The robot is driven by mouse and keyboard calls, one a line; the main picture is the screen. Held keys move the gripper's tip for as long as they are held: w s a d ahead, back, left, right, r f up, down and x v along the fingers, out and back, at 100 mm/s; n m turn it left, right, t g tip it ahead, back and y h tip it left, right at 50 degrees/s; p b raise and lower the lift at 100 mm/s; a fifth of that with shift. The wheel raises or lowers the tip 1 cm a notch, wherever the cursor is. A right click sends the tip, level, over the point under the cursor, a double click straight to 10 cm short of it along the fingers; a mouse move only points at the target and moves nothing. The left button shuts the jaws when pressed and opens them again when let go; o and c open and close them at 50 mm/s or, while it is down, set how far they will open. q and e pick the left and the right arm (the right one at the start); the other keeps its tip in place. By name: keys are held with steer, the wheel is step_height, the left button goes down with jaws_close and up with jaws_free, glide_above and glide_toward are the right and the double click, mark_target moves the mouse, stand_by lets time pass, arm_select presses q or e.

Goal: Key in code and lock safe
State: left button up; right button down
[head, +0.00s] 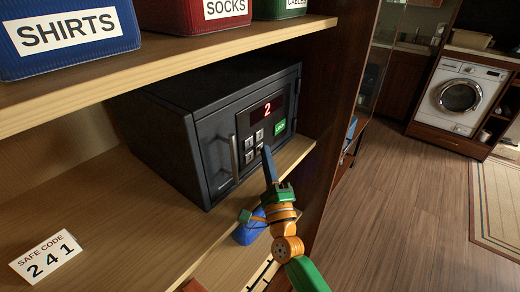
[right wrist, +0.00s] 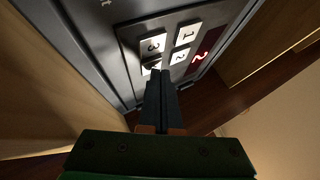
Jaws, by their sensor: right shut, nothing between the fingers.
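The dark grey safe (head: 160,125) stands on the middle shelf with its door closed. Its red display (head: 267,108) reads 2. White keys (head: 250,143) and a green button (head: 279,126) sit on the panel. A card (head: 46,257) reads "SAFE CODE 2 4 1". My right gripper (head: 266,152) is shut and empty, its tips in front of the lower keys. In the right wrist view the tips (right wrist: 160,74) are at the key beside 3 and 2, partly hiding it; I cannot tell whether they touch. The 1 key (right wrist: 186,35) is clear.
Bins labelled SHIRTS (head: 65,38) and SOCKS (head: 215,14) stand on the shelf above the safe. The shelf's upright side (head: 325,95) is right of the safe. Open floor lies further right.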

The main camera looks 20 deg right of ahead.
steer(key=shift+w, duration=0.1)
stand_by(0.5)
steer(key=shift+s+d, duration=0.35)
steer(key=shift+s, duration=0.3)
steer(key=shift+s+d+p, duration=0.25)
steer(key=shift+s+p, duration=0.15)
steer(key=s+d, duration=0.2)
steer(key=s, duration=0.1)
steer(key=shift+s+p, duration=0.25)
steer(key=shift+p, duration=0.15)
stand_by(1.7)
